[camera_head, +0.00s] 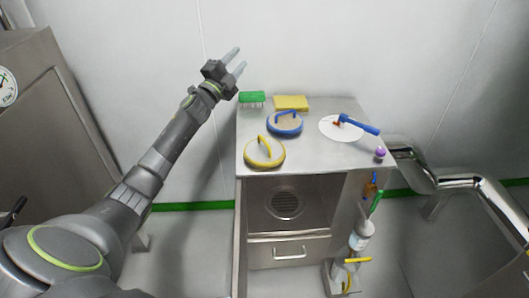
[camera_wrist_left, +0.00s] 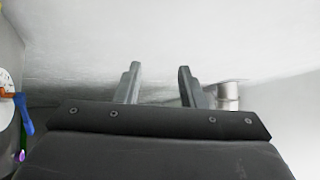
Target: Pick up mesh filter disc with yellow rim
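The mesh filter disc with yellow rim (camera_head: 264,151) lies on the front left of the steel table top, with a yellow handle arching over it. A similar disc with a blue rim (camera_head: 285,123) lies just behind it. My left gripper (camera_head: 236,62) is raised up and to the left of the table's back edge, apart from both discs. Its two fingers are spread with nothing between them. In the left wrist view the fingers (camera_wrist_left: 159,85) also stand apart and empty against the pale wall. My right gripper is not in view.
On the steel table (camera_head: 305,164) are a green brush (camera_head: 252,97), a yellow sponge (camera_head: 291,102), a white disc (camera_head: 331,128) with a blue-handled tool (camera_head: 359,124), and a purple ball (camera_head: 380,153). A steel pipe (camera_head: 455,184) stands right; a cabinet (camera_head: 62,140) stands left.

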